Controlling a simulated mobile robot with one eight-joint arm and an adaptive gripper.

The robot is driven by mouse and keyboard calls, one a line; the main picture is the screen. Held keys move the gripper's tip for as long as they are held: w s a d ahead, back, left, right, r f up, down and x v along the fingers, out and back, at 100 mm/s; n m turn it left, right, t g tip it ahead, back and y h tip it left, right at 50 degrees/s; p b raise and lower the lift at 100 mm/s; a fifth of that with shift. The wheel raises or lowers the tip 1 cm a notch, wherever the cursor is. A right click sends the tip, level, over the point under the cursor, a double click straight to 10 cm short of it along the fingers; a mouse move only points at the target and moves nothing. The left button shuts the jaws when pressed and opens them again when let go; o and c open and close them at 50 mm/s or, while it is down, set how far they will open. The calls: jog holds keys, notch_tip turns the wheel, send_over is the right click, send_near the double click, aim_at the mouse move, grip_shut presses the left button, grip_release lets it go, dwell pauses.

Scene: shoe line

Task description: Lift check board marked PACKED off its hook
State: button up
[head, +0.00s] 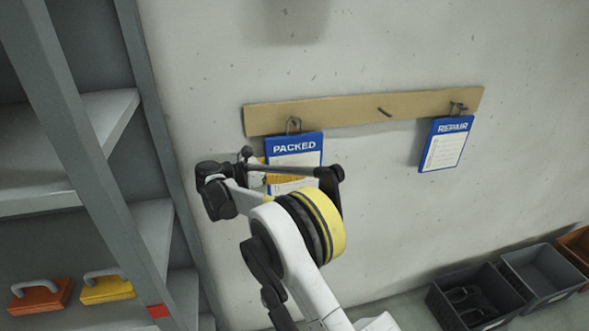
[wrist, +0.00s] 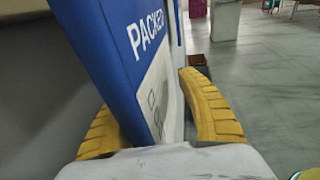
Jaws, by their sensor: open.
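The check board marked PACKED (head: 294,147), blue with a white sheet, hangs from a hook (head: 293,125) on a wooden rail (head: 350,110). My gripper (head: 275,172) is at the board's lower part, partly covered by my own arm in the head view. In the wrist view the yellow fingers of my gripper (wrist: 150,100) stand open, one on each side of the board (wrist: 122,40), with the board's edge between them. I cannot tell whether either finger touches it. The hook is not visible in the wrist view.
A REPAIR board (head: 446,143) hangs at the rail's right end, with a bare peg (head: 384,112) between the boards. Grey shelving (head: 150,130) stands close on the left. Grey bins (head: 475,295) stand on the floor at lower right.

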grip_shut()
jog(key=shift+a, duration=0.1)
jog(key=shift+r, duration=0.1)
